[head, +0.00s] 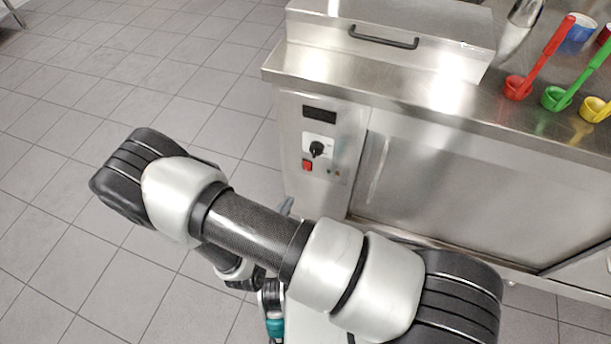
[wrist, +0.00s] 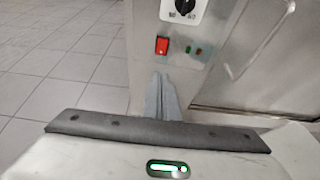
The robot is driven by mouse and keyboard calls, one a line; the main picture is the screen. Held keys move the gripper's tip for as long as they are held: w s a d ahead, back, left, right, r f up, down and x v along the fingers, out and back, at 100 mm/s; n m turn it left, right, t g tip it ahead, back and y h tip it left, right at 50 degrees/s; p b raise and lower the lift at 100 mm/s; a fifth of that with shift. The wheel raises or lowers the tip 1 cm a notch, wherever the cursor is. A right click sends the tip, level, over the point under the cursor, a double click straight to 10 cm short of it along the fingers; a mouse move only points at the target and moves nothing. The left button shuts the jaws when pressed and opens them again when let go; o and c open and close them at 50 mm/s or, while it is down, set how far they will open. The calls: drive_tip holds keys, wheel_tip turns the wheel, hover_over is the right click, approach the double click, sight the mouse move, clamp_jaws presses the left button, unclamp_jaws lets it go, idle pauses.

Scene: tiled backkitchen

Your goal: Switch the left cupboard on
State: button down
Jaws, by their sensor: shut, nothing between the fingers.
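The left cupboard (head: 293,150) is a steel unit with a control panel on its narrow front. The panel has a dark display (head: 319,115), a black knob (head: 317,149) on a white plate and a red switch (head: 307,165). In the wrist view the red switch (wrist: 162,45) sits below and left of the knob (wrist: 186,8), with small green and red lights (wrist: 194,50) to its right. My gripper (wrist: 160,82) is shut and empty, its grey fingertips below the switch in the picture. In the head view only a bit of a finger shows past my arm. I cannot tell whether it touches the panel.
The steel counter (head: 440,105) runs to the right, with a lidded unit (head: 395,40) on top. A steel door (head: 470,190) is right of the panel. Tiled floor (head: 130,60) is clear at left.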

drive_tip(key=b, duration=0.3)
approach(307, 170)
drive_tip(key=f+x, duration=0.1)
drive_tip(key=x, duration=0.4)
drive_tip(key=shift+w+d+r, duration=0.15)
drive_tip(key=shift+w, duration=0.35)
